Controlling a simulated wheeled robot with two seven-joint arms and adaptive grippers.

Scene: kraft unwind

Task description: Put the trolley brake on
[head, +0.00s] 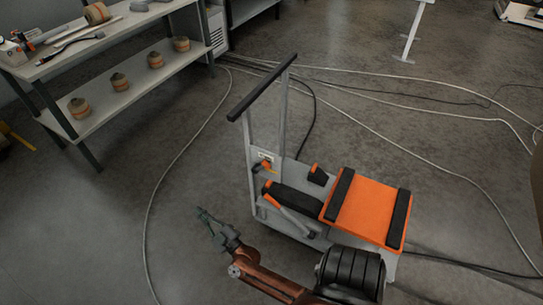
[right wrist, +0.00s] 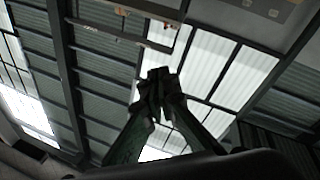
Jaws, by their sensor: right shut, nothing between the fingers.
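The trolley (head: 291,215) stands on the concrete floor, with an upright grey frame and a black handle bar (head: 262,87). An orange block with black straps (head: 366,208) lies on its deck. A small orange-tipped part (head: 266,165) sits on a plate on the upright, and a grey lever with an orange end (head: 290,216) slants along the near side. I cannot tell which part is the brake or how it is set. My right gripper (head: 206,219) is shut and empty, left of the trolley and apart from it. Its closed fingers (right wrist: 159,88) point toward the roof in the right wrist view. My left gripper is out of view.
A shelf bench (head: 112,35) with tools and several rolls stands at the upper left. Pale cables (head: 160,185) run over the floor beside and behind the trolley. A white stand (head: 411,38) is at the back. The floor left of the trolley is otherwise open.

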